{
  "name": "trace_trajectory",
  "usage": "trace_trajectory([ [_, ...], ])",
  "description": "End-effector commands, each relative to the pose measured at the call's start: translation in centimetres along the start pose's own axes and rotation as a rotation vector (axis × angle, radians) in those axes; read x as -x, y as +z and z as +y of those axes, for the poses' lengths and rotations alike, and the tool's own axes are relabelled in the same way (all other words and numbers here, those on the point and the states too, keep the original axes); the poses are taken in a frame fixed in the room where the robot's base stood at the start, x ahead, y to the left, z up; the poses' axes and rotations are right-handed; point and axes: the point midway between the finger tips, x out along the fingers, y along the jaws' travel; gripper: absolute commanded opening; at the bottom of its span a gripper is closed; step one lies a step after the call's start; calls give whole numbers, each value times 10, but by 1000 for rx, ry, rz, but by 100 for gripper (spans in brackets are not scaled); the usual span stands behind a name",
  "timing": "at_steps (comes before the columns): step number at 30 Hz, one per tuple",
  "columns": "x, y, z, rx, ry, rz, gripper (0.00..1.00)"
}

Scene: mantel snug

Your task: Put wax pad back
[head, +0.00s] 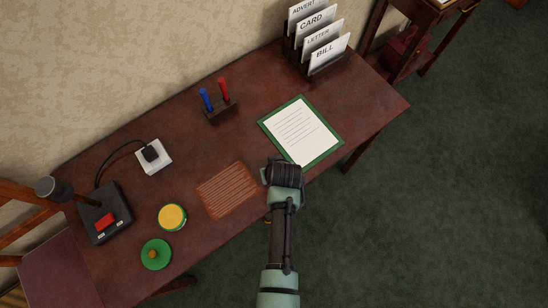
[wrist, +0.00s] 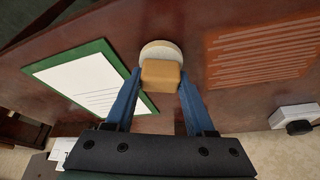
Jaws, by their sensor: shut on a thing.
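My gripper (wrist: 160,73) is shut on a tan block with a pale round disc at its far side, which looks like the wax pad (wrist: 161,50). The two blue fingers sit on either side of the block. In the head view my gripper (head: 283,172) is over the front edge of the desk, between the green-edged sheet and the ribbed orange-brown patch; the held pad is hidden there. A round tin with a yellow top (head: 172,217) stands on the desk left of the patch. A green round lid (head: 156,254) with a small knob lies in front of it.
The desk (head: 130,185) also bears the green-edged sheet (head: 300,131), the ribbed patch (head: 227,190), a pen stand (head: 219,111), a letter rack (head: 326,68), a white socket box (head: 154,157) and a black device with a red switch (head: 105,222). A chair (head: 60,268) stands at left.

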Motion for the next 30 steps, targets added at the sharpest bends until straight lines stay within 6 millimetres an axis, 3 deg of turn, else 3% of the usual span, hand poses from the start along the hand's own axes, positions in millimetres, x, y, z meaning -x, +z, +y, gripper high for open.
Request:
trace_trajectory([
  [2,-4,2,0,0,0,0,10],
  [3,-2,1,0,0,0,0,61],
  [7,-2,1,0,0,0,0,84],
  [20,6,-1,0,-1,0,0,84],
  [30,62,-1,0,0,1,2,84],
])
